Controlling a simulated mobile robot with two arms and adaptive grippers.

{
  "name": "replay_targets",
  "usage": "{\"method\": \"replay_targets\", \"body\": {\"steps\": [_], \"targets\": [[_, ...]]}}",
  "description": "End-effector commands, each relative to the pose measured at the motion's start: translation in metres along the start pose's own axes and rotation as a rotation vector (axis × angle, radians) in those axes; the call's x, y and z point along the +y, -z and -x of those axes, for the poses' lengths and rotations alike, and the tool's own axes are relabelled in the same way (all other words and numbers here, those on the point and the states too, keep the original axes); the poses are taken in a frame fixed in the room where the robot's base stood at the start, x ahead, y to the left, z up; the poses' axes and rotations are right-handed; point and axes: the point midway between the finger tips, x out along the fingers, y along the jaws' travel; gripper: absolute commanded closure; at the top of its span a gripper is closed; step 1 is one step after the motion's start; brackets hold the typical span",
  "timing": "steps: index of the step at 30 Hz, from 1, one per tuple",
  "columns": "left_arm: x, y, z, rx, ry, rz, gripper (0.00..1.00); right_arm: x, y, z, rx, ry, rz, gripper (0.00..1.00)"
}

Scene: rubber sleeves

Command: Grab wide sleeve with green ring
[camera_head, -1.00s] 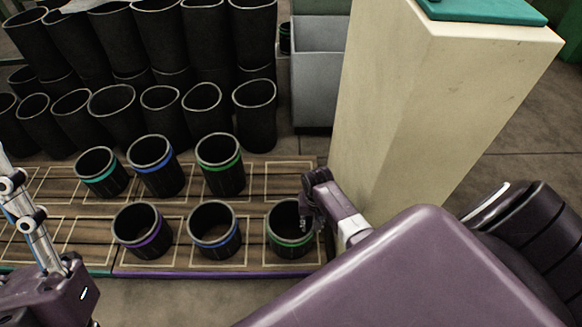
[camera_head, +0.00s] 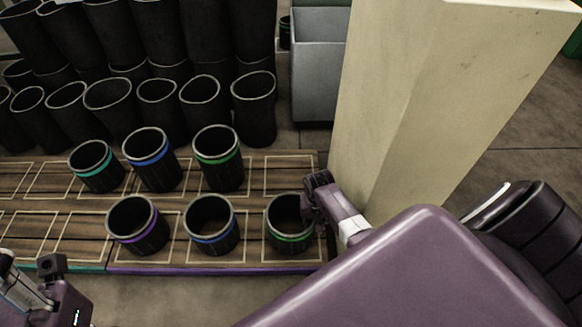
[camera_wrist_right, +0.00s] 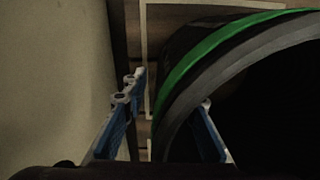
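A black sleeve with a green ring (camera_head: 288,238) stands upright at the right end of the front row on the wooden board. Another black sleeve with a green ring (camera_head: 218,172) stands in the back row and looks taller. My right gripper (camera_head: 309,212) is at the right rim of the front green-ringed sleeve. In the right wrist view the sleeve's green band (camera_wrist_right: 205,48) and grey rim show close up. The right gripper (camera_wrist_right: 168,118) is open, one finger outside the wall, the other inside the mouth. My left gripper (camera_head: 38,270) is at the lower left, away from the sleeves; its fingers are unclear.
Sleeves with purple (camera_head: 138,228), blue (camera_head: 212,232), another blue (camera_head: 152,165) and teal (camera_head: 97,172) rings share the board (camera_head: 70,225). Plain black sleeves crowd behind. A pale pillar (camera_head: 400,110) stands close right of my right gripper. A grey bin (camera_head: 318,85) is behind.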

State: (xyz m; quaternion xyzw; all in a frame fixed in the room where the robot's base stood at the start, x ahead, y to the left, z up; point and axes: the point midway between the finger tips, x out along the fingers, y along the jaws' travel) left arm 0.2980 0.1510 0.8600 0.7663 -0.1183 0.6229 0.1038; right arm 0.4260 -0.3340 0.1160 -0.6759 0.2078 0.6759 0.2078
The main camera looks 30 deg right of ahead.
Motion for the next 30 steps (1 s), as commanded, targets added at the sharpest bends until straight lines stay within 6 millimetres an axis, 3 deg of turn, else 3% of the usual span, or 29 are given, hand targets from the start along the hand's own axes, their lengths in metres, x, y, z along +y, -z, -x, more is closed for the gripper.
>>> {"method": "replay_targets", "body": {"steps": [2,9,30], "targets": [[0.0,0.0,-0.0003,-0.001,0.0,0.0,0.61,-0.0003,0.0,0.0004,0.0,0.0,0.0,0.75],[0.0001,-0.0002,-0.0001,-0.001,0.0,0.0,0.61,-0.0003,-0.0001,0.0003,0.0,0.0,0.0,1.0],[-0.0005,0.0007,-0.0024,0.0,0.0,-0.001,0.61,-0.0013,0.0013,0.0035,0.003,0.003,0.0,1.0]]}}
